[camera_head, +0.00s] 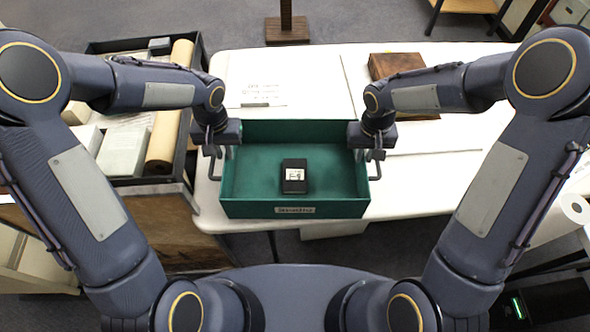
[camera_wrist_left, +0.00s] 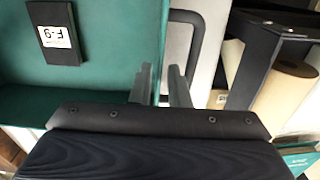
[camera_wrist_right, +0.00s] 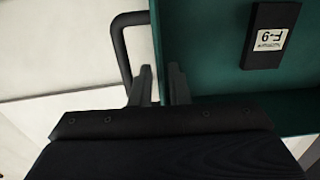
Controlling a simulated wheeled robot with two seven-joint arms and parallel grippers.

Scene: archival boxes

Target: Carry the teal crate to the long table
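The teal crate (camera_head: 290,211) is an open box with a label on its near wall, upright at the front edge of the long white table (camera_head: 440,190). Whether it rests on the table or hangs just above it I cannot tell. A black box (camera_head: 294,187) marked F-9 lies inside. My left gripper (camera_head: 229,153) is at the crate's left wall and my right gripper (camera_head: 360,152) at its right wall. In the left wrist view the fingers (camera_wrist_left: 161,84) straddle the wall closely. The right wrist view shows the same (camera_wrist_right: 160,84). A dark handle stands outside each wall.
A dark-framed bin (camera_head: 190,75) with boxes and a tan roll stands close on the left. A brown wooden box (camera_head: 395,65) lies on the table behind my right gripper. The table's back middle holds only flat pale sheets. A white roll (camera_head: 576,208) is at the right.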

